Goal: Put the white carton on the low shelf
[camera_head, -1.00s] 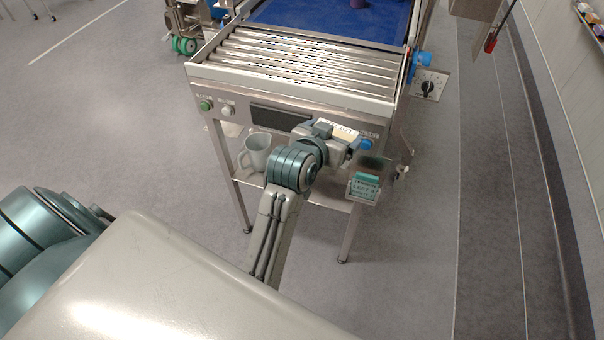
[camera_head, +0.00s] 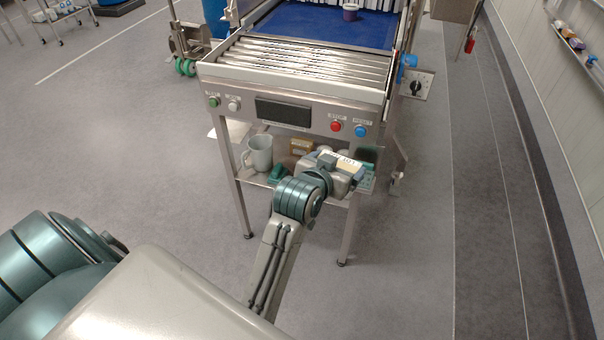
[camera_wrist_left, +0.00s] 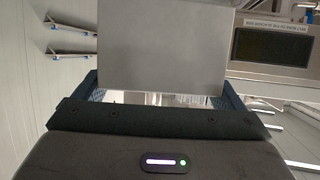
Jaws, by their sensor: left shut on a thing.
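The white carton (camera_wrist_left: 160,45) fills the upper middle of the left wrist view, showing a plain pale face between the two fingers. My left gripper (camera_head: 322,168) is shut on it, and its fingers also show in the left wrist view (camera_wrist_left: 160,95). In the head view the gripper is at the front of the low shelf (camera_head: 247,174), under the conveyor's control panel. My right gripper is not in view.
A grey mug (camera_head: 258,153) stands on the shelf left of the gripper. A small brown box (camera_head: 300,147) is farther back. The conveyor's roller end (camera_head: 300,62) and control panel (camera_head: 283,111) are above. Table legs (camera_head: 349,230) flank the shelf; the floor in front is open.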

